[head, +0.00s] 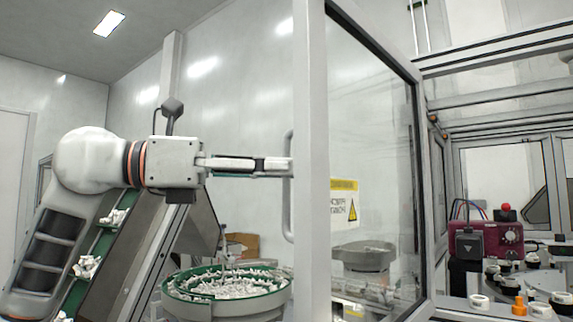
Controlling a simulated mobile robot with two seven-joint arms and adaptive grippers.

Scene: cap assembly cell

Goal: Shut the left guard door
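The left guard door (312,180) stands open, swung out toward me, with a grey metal frame and a clear pane (372,130) bearing a yellow warning label. A pale vertical bar handle (289,215) is on the left side of its near frame post. My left gripper (280,167) reaches in level from the left, and its fingertips overlap the middle of the handle. The fingers show edge-on, so I cannot tell whether they are closed around the bar. My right gripper is not in view.
A green-rimmed bowl feeder (225,284) full of small white parts stands below the gripper. A conveyor with green flights (105,235) rises at left. Right of the door, the cell holds a dark red box (487,240) and several small parts on a work surface.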

